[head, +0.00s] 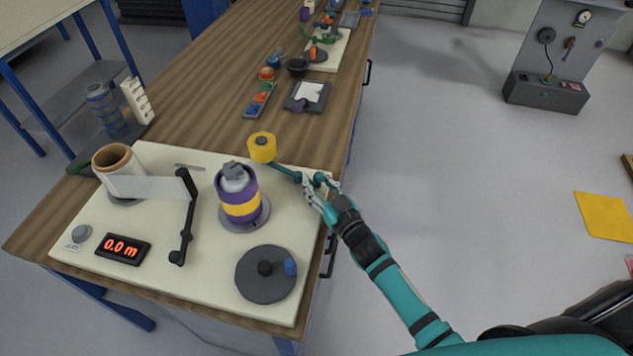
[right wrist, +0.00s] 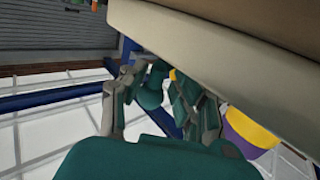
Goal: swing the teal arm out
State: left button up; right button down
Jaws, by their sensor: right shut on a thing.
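The teal arm (head: 287,172) is a thin bar near the right edge of the cream board (head: 185,262). A yellow roller (head: 262,147) stands at its far left end. My right gripper (head: 317,190) is at the bar's right end, by the board's edge, and is shut on it; the fingers partly hide that end. In the right wrist view, a teal piece (right wrist: 152,88) shows between the fingers (right wrist: 160,100). A purple and yellow canister (head: 240,196) stands upright on a grey disc, left of the gripper and apart from it. My left gripper is out of view.
The board also holds a film roll (head: 118,168) with its white web, a black bracket (head: 188,218), a red "0.0 m" display (head: 122,248) and a dark round dial (head: 266,274). Trays and parts lie farther along the wooden bench (head: 215,98). Open floor lies to the right.

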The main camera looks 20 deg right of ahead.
jog(key=shift+w+d+r, duration=0.2)
jog(key=shift+d+r, duration=0.1)
jog(key=shift+d, duration=0.05)
jog(key=c, duration=1.3)
grip_release()
jog(key=shift+o, duration=1.2)
jog(key=shift+d+f, duration=0.1)
jog(key=shift+f, duration=0.05)
jog(key=shift+s, duration=0.1)
jog(key=shift+s+f, duration=0.1)
jog(key=shift+s, duration=0.1)
jog(key=v, duration=1.1)
jog(key=shift+s, duration=0.25)
